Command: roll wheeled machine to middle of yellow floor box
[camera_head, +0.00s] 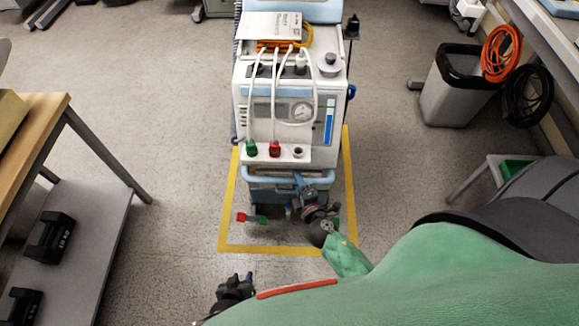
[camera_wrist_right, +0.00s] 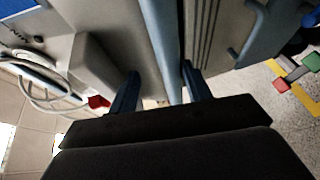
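The wheeled machine (camera_head: 290,125) is a white and blue pump cart with a gauge, white hoses and a blue front handle (camera_head: 262,175). Its lower front stands inside the yellow floor box (camera_head: 229,205). Bare floor shows between its base and the near yellow line; the box's far side is hidden behind it. My right gripper (camera_head: 305,183) is at the front handle. In the right wrist view, its fingers (camera_wrist_right: 162,85) stand apart on either side of the blue handle bar (camera_wrist_right: 166,45), with a gap at the left finger. My left gripper (camera_head: 236,288) is nearer me, away from the machine; its fingers are unclear.
A wooden-topped table (camera_head: 50,115) with a lower shelf (camera_head: 95,245) stands at left. A grey bin (camera_head: 447,95) with orange and black coiled hoses is at right, beside a bench. Open floor lies left of the box and between box and bin.

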